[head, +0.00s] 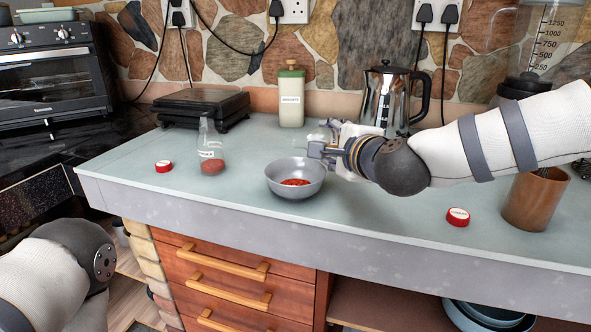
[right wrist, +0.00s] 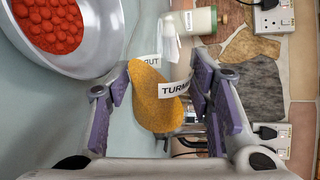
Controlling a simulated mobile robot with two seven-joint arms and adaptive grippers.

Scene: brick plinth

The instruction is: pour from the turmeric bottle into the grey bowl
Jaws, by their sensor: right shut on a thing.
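The grey bowl (head: 279,186) stands on the counter near its front edge, with red powder inside. It also shows at the upper left of the right wrist view (right wrist: 101,62). My right gripper (head: 322,151) is shut on the turmeric bottle (right wrist: 158,98), just above and right of the bowl. In the right wrist view orange-yellow powder and part of a "TURM" label show between the fingers (right wrist: 160,88). In the head view the bottle is mostly hidden by the gripper; I cannot tell its exact tilt. Of my left arm only a link shows; its gripper is out of view.
A clear jar (head: 212,150) with red powder stands left of the bowl. Red lids lie at left (head: 163,166) and right (head: 458,217). Behind stand a black scale-like appliance (head: 203,105), a cream canister (head: 291,105) and a kettle (head: 385,95). A brown pot (head: 534,202) is at right.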

